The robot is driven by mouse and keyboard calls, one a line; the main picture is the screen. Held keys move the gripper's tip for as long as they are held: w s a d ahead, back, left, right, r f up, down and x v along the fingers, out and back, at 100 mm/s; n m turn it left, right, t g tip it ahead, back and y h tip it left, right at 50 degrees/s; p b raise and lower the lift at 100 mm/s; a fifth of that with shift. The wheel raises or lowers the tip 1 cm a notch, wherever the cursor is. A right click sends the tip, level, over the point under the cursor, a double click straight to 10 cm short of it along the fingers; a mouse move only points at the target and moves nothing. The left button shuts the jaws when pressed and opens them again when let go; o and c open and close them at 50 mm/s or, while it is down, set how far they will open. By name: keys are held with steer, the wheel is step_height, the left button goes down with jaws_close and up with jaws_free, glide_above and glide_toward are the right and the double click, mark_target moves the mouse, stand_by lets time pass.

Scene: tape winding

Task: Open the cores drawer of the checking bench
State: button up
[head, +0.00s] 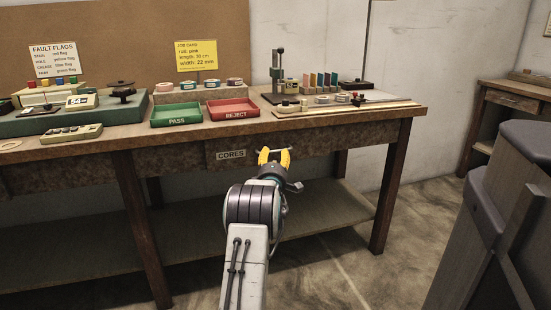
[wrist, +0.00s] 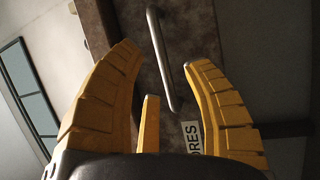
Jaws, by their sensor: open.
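The cores drawer (head: 231,165) is in the front of the checking bench (head: 300,123), its brown front marked by a white CORES label (head: 231,154). The front looks flush with the bench, so the drawer appears shut. My gripper (head: 274,155) is in front of it, just right of the label, with yellow fingers apart. In the wrist view the metal bar handle (wrist: 161,60) runs between the open fingertips, with no clear grip on it. The label also shows there, partly cut off by a finger. In the head view my gripper mostly hides the handle.
On the bench top stand a green PASS tray (head: 176,115), a red REJECT tray (head: 233,109) and a gauge stand (head: 278,75). A lower shelf (head: 190,225) and bench legs are below. A dark grey block-like object (head: 500,220) stands at the right. Floor is open between.

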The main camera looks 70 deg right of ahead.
mark_target(275, 151)
steer(key=shift+b+x, duration=0.55)
steer(key=shift+x, duration=1.25)
steer(key=shift+c, duration=0.3)
jaws_close()
